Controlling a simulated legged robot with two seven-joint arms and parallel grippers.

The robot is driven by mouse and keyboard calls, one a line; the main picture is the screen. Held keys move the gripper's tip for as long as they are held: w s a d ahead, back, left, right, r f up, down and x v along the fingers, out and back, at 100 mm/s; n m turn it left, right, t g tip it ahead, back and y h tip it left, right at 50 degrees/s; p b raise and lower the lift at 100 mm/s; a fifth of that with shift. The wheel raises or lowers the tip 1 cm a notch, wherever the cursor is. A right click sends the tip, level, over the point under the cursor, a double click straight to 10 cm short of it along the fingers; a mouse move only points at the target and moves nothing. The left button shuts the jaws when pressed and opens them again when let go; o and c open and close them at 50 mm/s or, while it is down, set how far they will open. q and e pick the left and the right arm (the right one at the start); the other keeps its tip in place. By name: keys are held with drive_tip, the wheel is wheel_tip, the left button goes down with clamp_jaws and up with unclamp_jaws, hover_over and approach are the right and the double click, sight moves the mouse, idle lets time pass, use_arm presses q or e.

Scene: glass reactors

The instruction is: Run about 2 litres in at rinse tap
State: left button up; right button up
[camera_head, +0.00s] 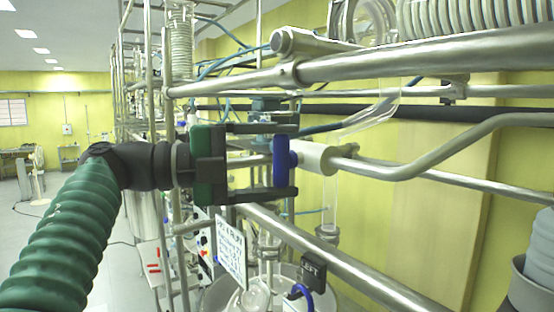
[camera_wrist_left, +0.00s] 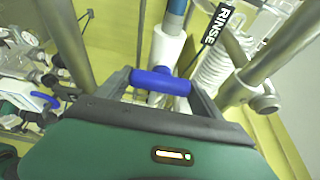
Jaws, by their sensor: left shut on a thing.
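The rinse tap has a blue handle (camera_head: 281,160) on a white body (camera_head: 312,158) joined to a bent metal pipe. My left gripper (camera_head: 283,163) is shut on the blue handle, with one finger above and one below it in the head view. In the left wrist view the blue handle (camera_wrist_left: 161,81) lies crosswise between the fingers of my left gripper (camera_wrist_left: 162,84). A black tag reading RINSE (camera_wrist_left: 216,24) hangs beside the white tap body (camera_wrist_left: 166,50). Whether water runs through the tap cannot be seen. My right gripper is not in view.
Metal frame rails (camera_head: 330,262) cross below and above the tap. A glass vessel (camera_head: 258,296) stands under it, with a black LEFT tag (camera_head: 313,270) and a white sign (camera_head: 231,250) nearby. Another blue handle (camera_head: 300,292) sits low by the vessel. Open floor lies at left.

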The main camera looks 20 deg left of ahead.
use_arm(q)
drive_tip(key=shift+w+f, duration=0.1)
idle(0.3)
drive_tip(key=o, duration=1)
drive_tip(key=shift+o, duration=1.2)
drive_tip(key=shift+w, duration=0.15)
drive_tip(key=shift+o, duration=0.6)
drive_tip(key=shift+w+d, duration=0.1)
drive_tip(key=shift+w, duration=0.25)
drive_tip(key=shift+s, duration=0.35)
drive_tip(key=w+v, duration=0.1)
drive_tip(key=v, duration=1.5)
drive_tip(key=shift+s+a+b, duration=0.25)
drive_tip(key=shift+a+b, duration=0.1)
drive_tip(key=shift+a, duration=0.2)
